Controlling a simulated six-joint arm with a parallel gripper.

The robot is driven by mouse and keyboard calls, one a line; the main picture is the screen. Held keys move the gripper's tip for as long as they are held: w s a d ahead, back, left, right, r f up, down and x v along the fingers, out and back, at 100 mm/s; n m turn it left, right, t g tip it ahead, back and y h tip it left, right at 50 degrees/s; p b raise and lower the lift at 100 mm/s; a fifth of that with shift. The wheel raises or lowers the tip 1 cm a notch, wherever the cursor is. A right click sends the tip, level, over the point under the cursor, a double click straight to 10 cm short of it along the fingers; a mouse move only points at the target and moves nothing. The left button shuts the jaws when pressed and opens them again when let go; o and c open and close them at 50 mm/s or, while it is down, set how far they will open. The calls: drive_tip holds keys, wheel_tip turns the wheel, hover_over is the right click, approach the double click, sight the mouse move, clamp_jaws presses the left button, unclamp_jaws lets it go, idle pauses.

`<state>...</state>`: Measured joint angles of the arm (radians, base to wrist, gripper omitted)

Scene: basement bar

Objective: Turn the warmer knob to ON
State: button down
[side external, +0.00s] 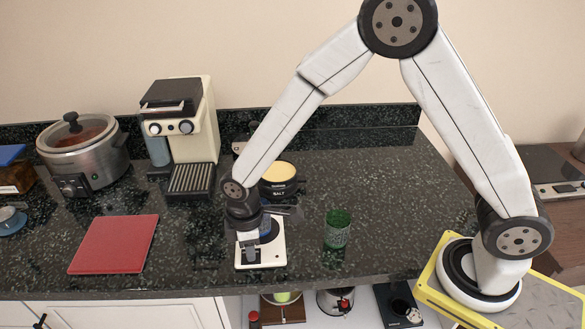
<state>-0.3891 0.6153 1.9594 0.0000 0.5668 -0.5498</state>
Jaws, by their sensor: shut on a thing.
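The warmer (275,258) is a small white unit near the counter's front edge. A round, dark and blue part shows on its top behind my gripper. My gripper (251,257) points down over the front left of the warmer, with its fingers low at the front panel. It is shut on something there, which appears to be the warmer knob. The knob is hidden by the fingers, so its setting cannot be read.
A green glass (337,230) stands just right of the warmer. A dark salt container (280,186) with a yellow top is behind it. A red board (115,244), coffee machine (182,125) and slow cooker (84,150) are at left. Clear counter lies at right.

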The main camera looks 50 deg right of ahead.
drive_tip(key=m, duration=1.4)
drive_tip(key=shift+m, duration=0.3)
drive_tip(key=shift+c, duration=2.4)
unclamp_jaws()
drive_tip(key=shift+r, duration=0.15)
drive_tip(key=shift+r, duration=3.8)
